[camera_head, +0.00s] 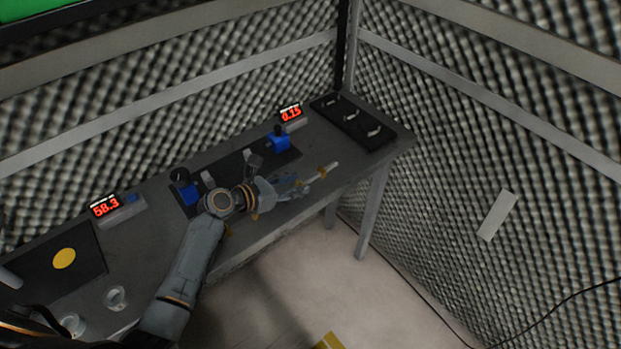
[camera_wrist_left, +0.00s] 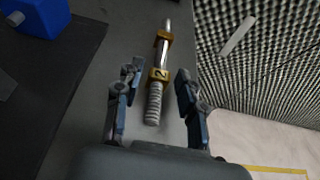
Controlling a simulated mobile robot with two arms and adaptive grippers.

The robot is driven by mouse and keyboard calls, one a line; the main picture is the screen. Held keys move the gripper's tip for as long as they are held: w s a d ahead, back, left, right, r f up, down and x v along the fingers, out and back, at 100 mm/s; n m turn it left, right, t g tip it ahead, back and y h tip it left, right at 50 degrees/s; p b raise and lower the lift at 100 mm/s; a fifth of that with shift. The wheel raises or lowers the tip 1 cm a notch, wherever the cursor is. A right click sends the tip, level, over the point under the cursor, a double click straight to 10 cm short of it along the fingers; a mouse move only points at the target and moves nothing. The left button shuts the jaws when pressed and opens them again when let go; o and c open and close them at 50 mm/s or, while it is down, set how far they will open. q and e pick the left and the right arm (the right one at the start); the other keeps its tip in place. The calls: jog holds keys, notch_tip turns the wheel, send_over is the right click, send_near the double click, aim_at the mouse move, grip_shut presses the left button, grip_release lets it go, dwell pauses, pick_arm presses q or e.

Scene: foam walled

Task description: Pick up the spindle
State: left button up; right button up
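The spindle (camera_head: 325,172) is a thin rod with brass-coloured collars, lying near the front edge of the grey table. My left gripper (camera_head: 295,187) is just beside the spindle's near end in the head view. In the wrist view my left gripper (camera_wrist_left: 159,72) is open, one finger on each side of the spindle, with gaps showing. Contact with the table cannot be told. My right gripper is not in view.
The table (camera_head: 155,258) holds blue clamp-like fixtures (camera_head: 280,141) on a dark plate, displays reading 68.3 (camera_head: 105,207) and 0.15 (camera_head: 291,114), a black rack (camera_head: 352,122), a dark mat with a yellow disc (camera_head: 64,258) and clear cups (camera_head: 116,297). Foam walls enclose the corner.

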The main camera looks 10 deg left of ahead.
pick_arm(q)
grip_shut()
jog(key=shift+w+r, duration=0.1)
jog(key=shift+r, duration=0.5)
jog(key=r, duration=0.3)
jog(key=shift+s+d, duration=0.1)
jog(key=shift+s, duration=0.25)
jog(key=s+d+r, duration=0.2)
jog(key=s+r, duration=0.7)
jog(key=s, duration=0.4)
jog(key=s+a+r+m+g+h, duration=0.2)
jog(key=s+a+r+m+g, duration=0.1)
jog(key=s+a+r, duration=0.1)
jog(key=shift+r+h+p, duration=0.3)
jog(key=shift+r+h, duration=0.1)
jog(key=shift+r, duration=0.2)
